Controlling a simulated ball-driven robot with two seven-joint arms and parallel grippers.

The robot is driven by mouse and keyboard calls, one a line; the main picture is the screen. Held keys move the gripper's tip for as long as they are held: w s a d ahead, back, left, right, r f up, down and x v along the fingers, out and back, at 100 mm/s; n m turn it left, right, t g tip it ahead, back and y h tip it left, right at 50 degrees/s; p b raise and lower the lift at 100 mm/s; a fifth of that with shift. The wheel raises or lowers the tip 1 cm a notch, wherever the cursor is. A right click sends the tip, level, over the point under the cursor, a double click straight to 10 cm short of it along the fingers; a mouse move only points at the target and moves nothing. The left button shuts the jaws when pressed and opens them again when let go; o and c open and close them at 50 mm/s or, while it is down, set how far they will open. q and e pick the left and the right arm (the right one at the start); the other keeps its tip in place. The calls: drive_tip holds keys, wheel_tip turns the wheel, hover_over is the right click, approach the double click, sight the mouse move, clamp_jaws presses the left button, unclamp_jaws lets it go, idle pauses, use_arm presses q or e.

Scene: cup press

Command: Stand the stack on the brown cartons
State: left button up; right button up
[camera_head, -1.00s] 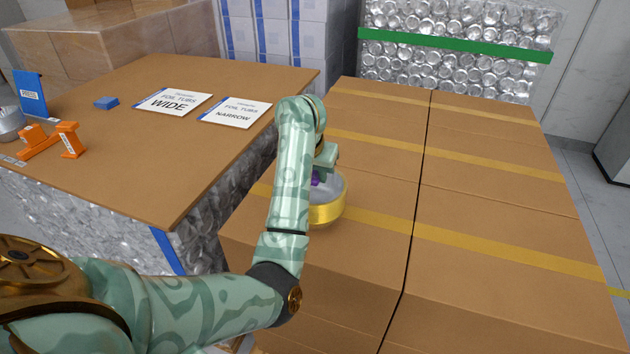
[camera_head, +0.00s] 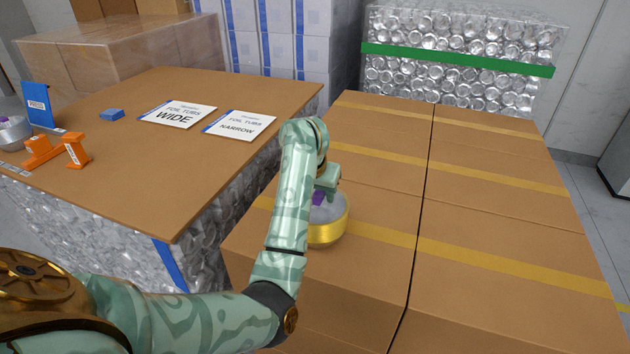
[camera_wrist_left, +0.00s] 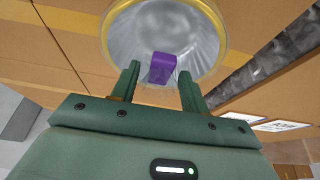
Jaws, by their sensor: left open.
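The stack (camera_head: 328,232) is a round silver piece with a gold band and a purple knob on top. It stands upright on the brown cartons (camera_head: 490,215), near their left edge. My left gripper (camera_head: 326,184) is just above it. In the left wrist view the gripper (camera_wrist_left: 159,84) is open, with one finger on each side of the purple knob (camera_wrist_left: 163,68); both fingers look apart from it. The silver top and gold rim of the stack (camera_wrist_left: 206,22) fill the upper middle there. My left forearm hides part of the stack's left side. My right gripper is out of view.
A brown table (camera_head: 225,90) on the left holds the WIDE sign (camera_head: 178,115), the NARROW sign (camera_head: 240,124), a blue block (camera_head: 112,115) and orange holders (camera_head: 75,151). A crate of silver cups (camera_head: 455,75) stands behind the cartons. The right-hand cartons are clear.

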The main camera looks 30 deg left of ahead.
use_arm(q)
drive_tip(key=p+v, duration=0.5)
drive_tip(key=v, duration=0.7)
drive_tip(key=shift+f, duration=0.1)
